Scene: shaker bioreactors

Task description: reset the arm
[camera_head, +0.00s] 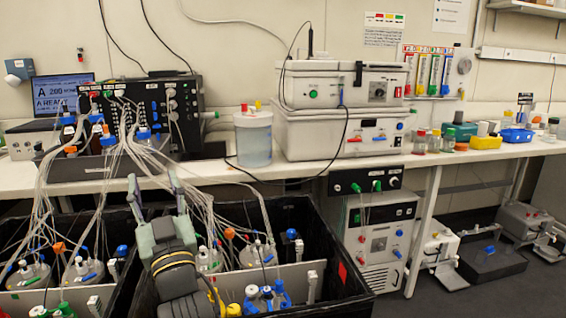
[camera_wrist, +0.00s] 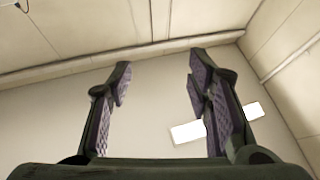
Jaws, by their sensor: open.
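My gripper (camera_head: 155,190) is raised above the black shaker boxes in the head view, pointing up. Its two fingers are spread apart with nothing between them. In the wrist view my gripper (camera_wrist: 157,80) also shows open and empty, with ridged purple pads on the fingers. Behind it there are only the pale wall (camera_wrist: 65,105) and the ceiling.
Black boxes (camera_head: 345,277) with several bioreactor vessels and loose tubing stand below and around my arm. Behind them a white bench (camera_head: 300,172) carries a black control unit (camera_head: 185,110), a clear container (camera_head: 253,140) and stacked white instruments (camera_head: 340,132). Tubes hang over the bench edge.

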